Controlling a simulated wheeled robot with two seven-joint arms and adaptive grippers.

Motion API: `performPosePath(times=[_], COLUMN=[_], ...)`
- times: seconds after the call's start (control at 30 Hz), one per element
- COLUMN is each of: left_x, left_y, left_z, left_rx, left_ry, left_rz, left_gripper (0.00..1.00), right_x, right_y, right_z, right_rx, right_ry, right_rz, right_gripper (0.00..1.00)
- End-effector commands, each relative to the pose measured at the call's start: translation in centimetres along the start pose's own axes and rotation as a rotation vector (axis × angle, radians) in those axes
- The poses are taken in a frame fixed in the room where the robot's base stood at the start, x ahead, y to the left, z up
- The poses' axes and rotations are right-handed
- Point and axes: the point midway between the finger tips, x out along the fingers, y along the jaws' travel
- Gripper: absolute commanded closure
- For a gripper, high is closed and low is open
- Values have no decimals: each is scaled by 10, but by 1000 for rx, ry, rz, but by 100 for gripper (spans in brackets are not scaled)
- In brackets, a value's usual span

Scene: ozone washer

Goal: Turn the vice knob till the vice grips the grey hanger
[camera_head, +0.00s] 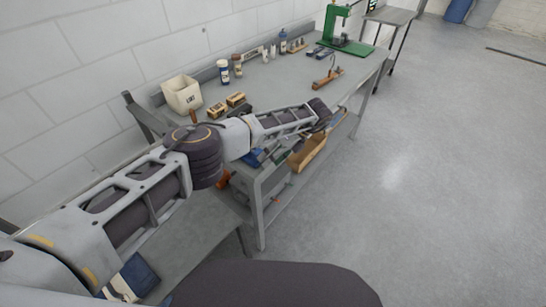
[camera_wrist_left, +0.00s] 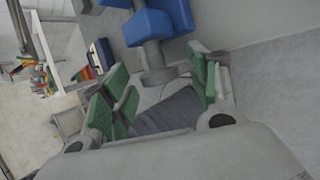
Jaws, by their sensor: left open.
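A blue vice-like body with a grey shaft (camera_wrist_left: 152,24) shows at the top middle of the left wrist view. The shaft ends in a round grey part near my left gripper (camera_wrist_left: 160,76). The green-padded fingers of this gripper are spread apart, with the round part beyond the gap; I cannot tell whether they touch it. In the head view my left arm reaches across the front of the workbench, and its gripper is not clearly seen. A blue patch (camera_head: 254,157) shows at the bench's near end, partly behind my arm. I cannot make out the grey hanger.
The grey workbench (camera_head: 290,85) holds a cream bin (camera_head: 182,94), bottles (camera_head: 223,72), small wooden boxes (camera_head: 236,99), a wooden plane (camera_head: 327,78) and a green press (camera_head: 345,30). A wooden tray (camera_head: 308,153) lies on the lower shelf. The floor (camera_head: 430,170) at right is clear.

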Motion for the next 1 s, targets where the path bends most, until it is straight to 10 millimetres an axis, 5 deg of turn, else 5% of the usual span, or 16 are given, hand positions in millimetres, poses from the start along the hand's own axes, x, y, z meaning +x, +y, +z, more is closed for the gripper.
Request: performPosePath(times=[1.0], left_x=[-59], left_y=[-1], left_z=[0], left_rx=[-1], left_ry=[0], left_rz=[-6], left_gripper=[41], right_x=[0], right_y=[0], right_z=[0], right_rx=[0], right_ry=[0], right_rz=[0], right_gripper=[60])
